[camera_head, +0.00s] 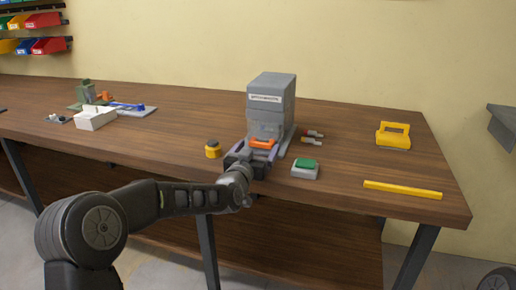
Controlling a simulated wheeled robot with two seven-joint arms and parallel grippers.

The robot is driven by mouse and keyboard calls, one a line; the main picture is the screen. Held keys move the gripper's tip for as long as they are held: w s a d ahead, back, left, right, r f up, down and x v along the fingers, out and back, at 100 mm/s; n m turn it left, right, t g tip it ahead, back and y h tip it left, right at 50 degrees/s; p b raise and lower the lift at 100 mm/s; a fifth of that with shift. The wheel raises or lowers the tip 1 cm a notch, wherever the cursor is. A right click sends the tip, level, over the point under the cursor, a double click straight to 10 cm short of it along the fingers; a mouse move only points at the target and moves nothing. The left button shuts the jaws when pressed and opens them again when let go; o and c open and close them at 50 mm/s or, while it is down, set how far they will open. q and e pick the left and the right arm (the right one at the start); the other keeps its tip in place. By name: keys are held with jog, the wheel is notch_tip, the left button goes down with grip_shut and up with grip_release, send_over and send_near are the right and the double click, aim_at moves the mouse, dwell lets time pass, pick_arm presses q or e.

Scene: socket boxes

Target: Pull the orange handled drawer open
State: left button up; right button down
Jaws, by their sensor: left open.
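A grey box unit (271,100) stands upright on the wooden workbench, near the middle of the view. Its orange handle (263,143) shows low on the front, just beyond my left gripper. My left gripper (250,152) is open at the front of the unit, with its fingers close to the orange handle. Whether the fingers touch the handle cannot be told. The gripper hides the lower front of the unit and much of the drawer. My right gripper is not in view.
On the workbench (180,112), a yellow-topped round item (213,149) stands left of the gripper and a green-topped block (305,168) right of it. Two small tools (312,137), a yellow handled item (394,135) and a yellow bar (402,190) lie further right. A white box (96,118) stands left.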

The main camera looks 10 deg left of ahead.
pick_arm(q)
jog(key=shift+w, duration=0.35)
jog(key=shift+c, duration=0.4)
grip_shut()
dwell(0.4)
